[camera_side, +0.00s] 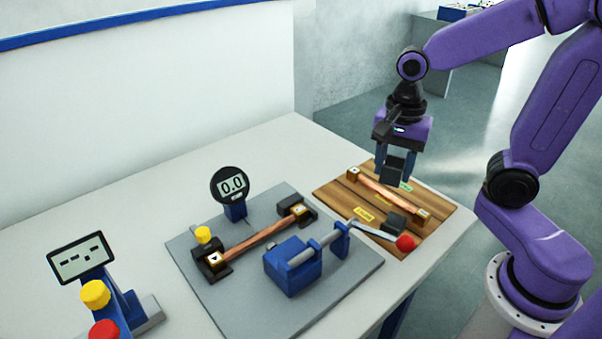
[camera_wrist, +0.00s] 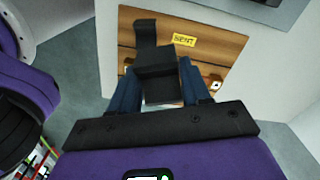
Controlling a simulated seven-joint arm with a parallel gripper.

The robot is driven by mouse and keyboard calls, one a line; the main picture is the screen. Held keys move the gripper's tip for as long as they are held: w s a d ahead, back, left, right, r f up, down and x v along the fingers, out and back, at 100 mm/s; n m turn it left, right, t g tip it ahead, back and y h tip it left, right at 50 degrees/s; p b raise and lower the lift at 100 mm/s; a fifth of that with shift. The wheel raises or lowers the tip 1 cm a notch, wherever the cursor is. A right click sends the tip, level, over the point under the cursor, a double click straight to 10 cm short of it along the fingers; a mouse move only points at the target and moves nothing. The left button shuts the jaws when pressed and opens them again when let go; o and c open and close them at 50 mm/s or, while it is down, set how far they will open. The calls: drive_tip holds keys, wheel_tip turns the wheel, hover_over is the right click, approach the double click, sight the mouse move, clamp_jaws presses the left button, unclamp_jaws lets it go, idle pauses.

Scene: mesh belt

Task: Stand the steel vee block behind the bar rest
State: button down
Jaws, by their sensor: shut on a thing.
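My gripper (camera_side: 395,174) is above the far part of the wooden board (camera_side: 334,192), its blue fingers shut on a dark block, which I take to be the steel vee block (camera_side: 393,163). In the wrist view the held block (camera_wrist: 158,84) sits between the fingers. A copper bar (camera_side: 385,191) lies across two small brown blocks on the board, below the gripper. A second dark block (camera_side: 395,223) stands near the board's front edge. I cannot tell for certain which piece is the bar rest. The gap beneath the held block is hard to judge.
A grey plate (camera_side: 345,287) carries another copper bar (camera_side: 258,239) on black supports, a round dial (camera_side: 230,185) and a blue clamp (camera_side: 290,267). A lever with a red knob (camera_side: 405,243) reaches over the board. The board has yellow labels, one reading BENT (camera_wrist: 184,40).

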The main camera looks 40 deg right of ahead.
drive_tip(key=w+f+n, duration=0.1)
drive_tip(key=w+n, duration=1.1)
drive_tip(key=w, duration=0.1)
drive_tip(key=n, duration=0.2)
hover_over(299, 173)
drive_tip(key=f, duration=0.6)
drive_tip(key=s+f, duration=0.1)
drive_tip(key=f, duration=0.2)
drive_tip(key=shift+f, duration=0.3)
drive_tip(key=shift+w+f, duration=0.6)
drive_tip(key=shift+f, duration=1.5)
drive_tip(key=shift+f, duration=0.1)
drive_tip(key=c, duration=0.5)
unclamp_jaws()
drive_tip(key=shift+f, duration=0.1)
